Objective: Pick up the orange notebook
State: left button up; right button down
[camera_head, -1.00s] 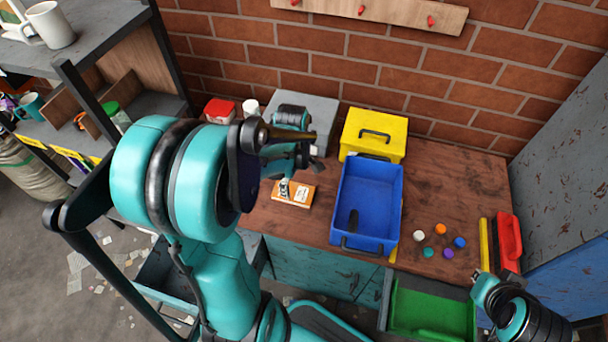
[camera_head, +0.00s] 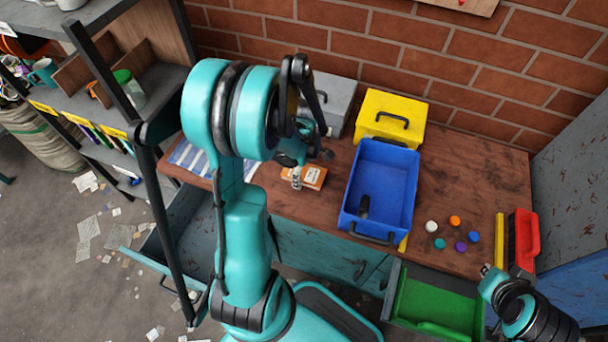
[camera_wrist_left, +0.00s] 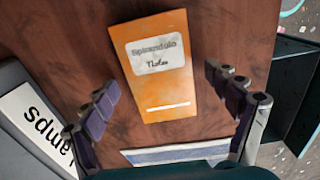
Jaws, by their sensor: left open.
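The orange notebook (camera_head: 313,178) lies flat on the wooden workbench in the head view, partly hidden by my left gripper (camera_head: 300,174). In the left wrist view the notebook (camera_wrist_left: 161,68) shows its white label with handwriting, between the two fingers. My left gripper (camera_wrist_left: 160,85) is open and empty, one finger on each side of the notebook and apart from it. My right gripper (camera_head: 487,271) is at the lower right, by the front of the bench; its jaws are too small to tell.
A blue bin (camera_head: 401,170) stands just right of the notebook, with a yellow box (camera_head: 390,112) behind it. A grey box (camera_head: 336,98) is behind the gripper. Several coloured caps (camera_head: 455,221) and a red case (camera_head: 525,240) lie at right. A green drawer (camera_head: 432,306) is open.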

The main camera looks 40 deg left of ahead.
pick_arm(q)
jog(key=c, duration=1.3)
jog(key=shift+r, duration=0.15)
